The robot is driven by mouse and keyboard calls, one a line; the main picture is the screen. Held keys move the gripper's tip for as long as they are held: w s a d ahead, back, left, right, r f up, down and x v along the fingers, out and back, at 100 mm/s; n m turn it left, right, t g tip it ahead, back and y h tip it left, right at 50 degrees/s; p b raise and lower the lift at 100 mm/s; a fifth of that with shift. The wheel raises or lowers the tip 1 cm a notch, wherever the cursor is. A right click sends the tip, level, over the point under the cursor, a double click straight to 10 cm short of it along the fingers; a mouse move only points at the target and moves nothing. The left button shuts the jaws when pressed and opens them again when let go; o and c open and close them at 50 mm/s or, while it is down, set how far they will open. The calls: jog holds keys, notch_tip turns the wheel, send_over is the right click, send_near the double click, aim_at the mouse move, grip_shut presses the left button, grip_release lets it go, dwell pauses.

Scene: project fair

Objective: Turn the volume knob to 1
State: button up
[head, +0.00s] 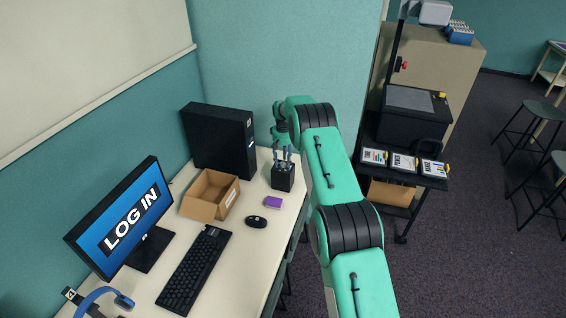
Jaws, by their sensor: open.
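I cannot make out a volume knob or any number scale in the head view. My green arm reaches up through the middle and bends over at the far end of the desk, beside the black computer tower (222,140). Its far end is small and partly hidden behind its own links.
Right of my arm stands a black cart (410,177) bearing a projector (408,108) and three labelled cards.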

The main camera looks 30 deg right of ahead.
aim_at(283, 163)
notch_tip(283, 163, up, 11)
dwell(0.5)
jog(key=shift+f, duration=0.1)
dwell(0.3)
